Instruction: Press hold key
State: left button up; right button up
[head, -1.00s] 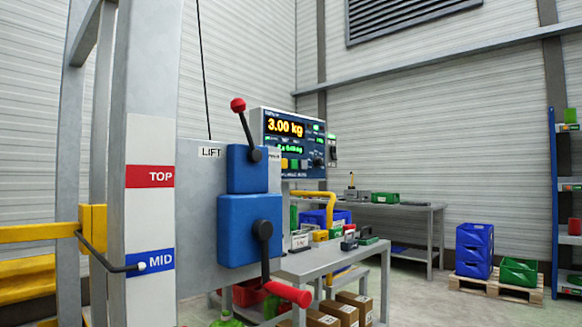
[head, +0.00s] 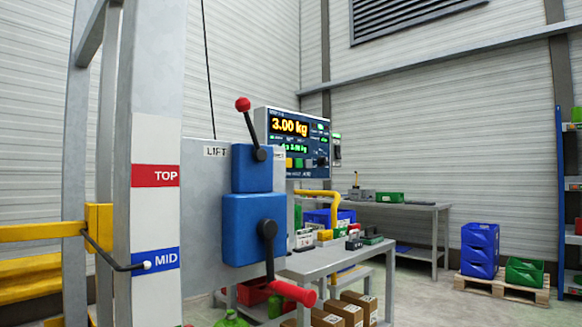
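The scale display panel (head: 297,143) stands behind and to the right of the blue lever boxes. It reads 3.00 kg in yellow, with a smaller green line below. A row of small coloured keys (head: 300,163), yellow and green among them, sits under the readout. Their labels are too small to read, so I cannot tell which one is the hold key. The lower left of the panel is partly hidden by the lift box. Neither of my grippers is in view.
A grey lift post (head: 154,110) with TOP and MID labels stands close on the left. Blue lever boxes (head: 253,230) with a red-knobbed lever (head: 243,104) and a red handle (head: 293,292) stick out in front. A grey table (head: 318,262) holds small items. Open floor lies to the right.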

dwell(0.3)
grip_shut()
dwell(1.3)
